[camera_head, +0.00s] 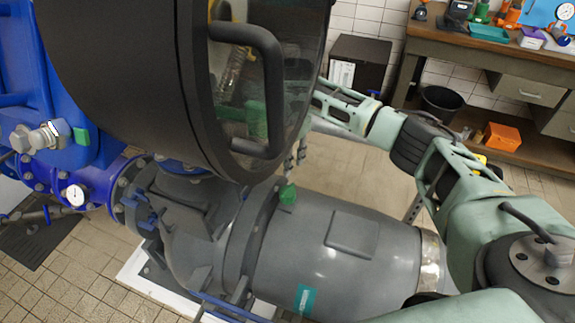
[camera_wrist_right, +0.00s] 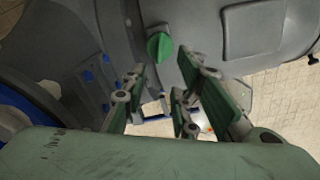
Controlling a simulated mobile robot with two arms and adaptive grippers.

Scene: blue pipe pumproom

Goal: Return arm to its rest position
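My right arm (camera_head: 445,170), pale green with dark joints, reaches in from the right over the grey pump. My right gripper (camera_head: 296,160) is at its end, partly hidden behind the dark round cover. In the right wrist view my right gripper (camera_wrist_right: 165,75) is open, with a clear gap between its green-padded fingers and nothing held. A green knob (camera_head: 288,195) on the grey pump body (camera_head: 345,250) is just below the gripper; it also shows beyond the fingers in the wrist view (camera_wrist_right: 159,46). My left gripper is not in view.
A large dark round cover (camera_head: 120,70) with a window and handle (camera_head: 262,80) fills the upper left. Blue pipework (camera_head: 95,170) with a gauge stands at the left. A workbench (camera_head: 480,45) with tools, a black bucket (camera_head: 441,103) and an orange box (camera_head: 502,137) are at the upper right.

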